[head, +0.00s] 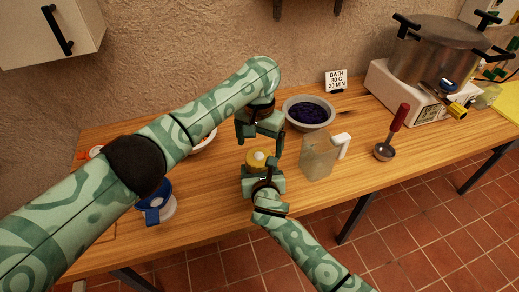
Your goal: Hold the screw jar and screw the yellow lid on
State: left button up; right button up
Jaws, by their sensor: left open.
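The yellow lid (257,158) shows between my two grippers near the middle of the table. My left gripper (259,144) is open and points down just above the lid, with a finger to either side. My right gripper (262,177) is low at the near side of the lid. Its fingers are around the spot just below the lid. The screw jar is hidden there behind my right gripper, so I cannot tell whether the jaws are shut on it or how the lid sits on it.
A glass-like pitcher (319,158) with a white handle stands close on the right. A bowl of dark fruit (309,112) is behind. A red-handled ladle (393,134) and large pot (441,50) are farther right. A blue-lidded jar (157,207) is left.

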aim_at(259, 156)
pick_arm(q)
jog(key=shift+r, duration=0.25)
jog(key=shift+c, duration=0.5)
notch_tip(259, 156, up, 3)
jog(key=shift+r, duration=0.2)
jog(key=shift+f, duration=0.1)
jog(key=shift+f, duration=3.9)
jog(key=c, duration=1)
jog(key=m, duration=0.3)
jog(key=shift+a, duration=0.1)
